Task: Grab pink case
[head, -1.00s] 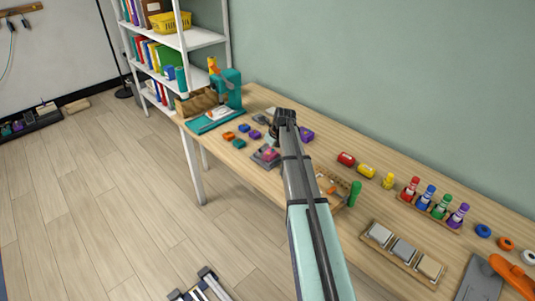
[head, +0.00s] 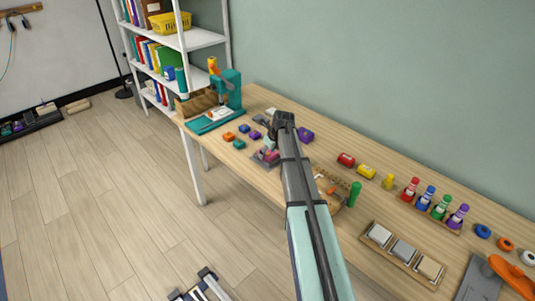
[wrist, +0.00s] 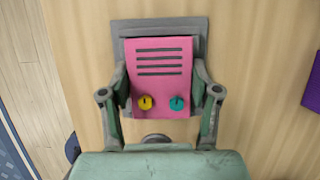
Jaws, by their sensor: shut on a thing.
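The pink case (wrist: 157,68) shows in the wrist view, with several dark slots and a yellow and a teal knob on its face. It is at or over a grey tray (wrist: 123,28); I cannot tell whether it touches it. My gripper (wrist: 160,92) is shut on the pink case, with one finger at each side. In the head view the pink case (head: 271,156) is a small patch beside my arm, partly hidden by it. The fingers are hidden there.
Orange, teal and purple pieces (head: 240,144) lie left of the case, near a teal press (head: 228,92). A purple block (head: 305,135) is to the right of my arm. Red and yellow blocks (head: 347,160) stand farther right. The floor at left is mostly clear.

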